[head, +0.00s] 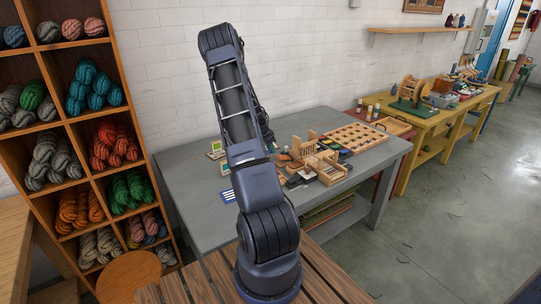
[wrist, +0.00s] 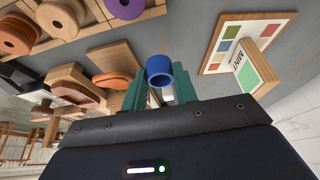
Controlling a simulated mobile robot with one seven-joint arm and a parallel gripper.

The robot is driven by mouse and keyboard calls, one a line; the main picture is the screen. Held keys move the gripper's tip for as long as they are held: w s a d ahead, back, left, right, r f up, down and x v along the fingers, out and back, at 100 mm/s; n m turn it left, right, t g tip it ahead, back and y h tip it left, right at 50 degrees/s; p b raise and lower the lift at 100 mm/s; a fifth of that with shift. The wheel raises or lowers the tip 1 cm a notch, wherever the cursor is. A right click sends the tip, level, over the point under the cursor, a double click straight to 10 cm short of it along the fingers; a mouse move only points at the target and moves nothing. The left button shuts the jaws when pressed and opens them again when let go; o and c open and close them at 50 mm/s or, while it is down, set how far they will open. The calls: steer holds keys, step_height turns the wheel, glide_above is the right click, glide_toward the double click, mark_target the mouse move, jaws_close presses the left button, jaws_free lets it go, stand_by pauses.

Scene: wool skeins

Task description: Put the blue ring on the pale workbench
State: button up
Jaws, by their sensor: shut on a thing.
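The blue ring (wrist: 160,71) is between the two green fingertips of my gripper (wrist: 161,88) in the wrist view, and the gripper is shut on it. The ring's open end faces the camera. A grey surface with wooden items lies beyond the ring. In the head view a grey workbench (head: 190,187) stands by the white wall, and a yellow-brown wooden workbench (head: 428,124) stands farther right. I cannot tell for certain which is the pale one. My gripper and the ring are hidden behind my arm in the head view.
On the grey workbench are a compartment tray (head: 352,141), wooden boxes (head: 325,168) and small cards (head: 216,149). The wrist view shows a MINT card (wrist: 245,70) close right of the ring and a rack of coloured discs (wrist: 108,22) at upper left. Yarn shelves (head: 154,132) stand left.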

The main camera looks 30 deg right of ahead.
steer(key=shift+f, duration=2.05)
steer(key=o, duration=0.7)
steer(key=shift+f, duration=0.1)
steer(key=shift+c, duration=0.2)
